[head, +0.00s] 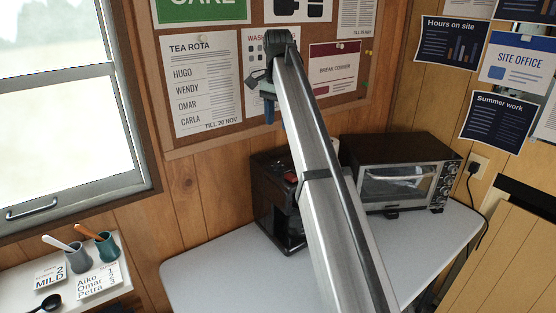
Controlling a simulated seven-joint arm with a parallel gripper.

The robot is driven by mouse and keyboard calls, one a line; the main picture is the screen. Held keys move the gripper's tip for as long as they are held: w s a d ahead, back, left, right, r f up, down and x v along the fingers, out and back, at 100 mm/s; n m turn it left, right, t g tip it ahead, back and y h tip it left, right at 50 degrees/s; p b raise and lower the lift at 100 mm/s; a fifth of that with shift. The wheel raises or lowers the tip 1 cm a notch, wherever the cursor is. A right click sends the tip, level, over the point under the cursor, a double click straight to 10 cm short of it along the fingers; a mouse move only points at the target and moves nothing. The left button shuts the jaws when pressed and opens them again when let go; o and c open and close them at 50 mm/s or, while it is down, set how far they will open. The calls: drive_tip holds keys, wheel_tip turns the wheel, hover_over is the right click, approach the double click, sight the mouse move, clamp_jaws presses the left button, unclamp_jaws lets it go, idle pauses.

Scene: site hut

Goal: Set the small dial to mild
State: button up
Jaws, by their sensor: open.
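A black machine (267,200), which looks like a coffee maker, stands on the white table, with a red part (290,177) near its top. My arm crosses in front of its right side, and I cannot make out a small dial on it. A toaster oven (400,160) stands to its right, with several small knobs (444,182) on its right front. A card (50,276) reading "2 MILD" stands on the left shelf. My gripper (269,112) is open and empty, raised in front of the notice board, above the black machine and well apart from it.
The white table (215,275) is clear in front at left. The left shelf (115,298) holds a name card (98,283), two cups (78,260) with sticks and a black spoon (48,303). A window is at left. A cable runs from a wall socket (478,165) at right.

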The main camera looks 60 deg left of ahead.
sight(278, 163)
wheel_tip(278, 163, down, 14)
drive_tip(key=shift+r, duration=0.2)
idle(0.4)
drive_tip(key=shift+c, duration=0.5)
clamp_jaws()
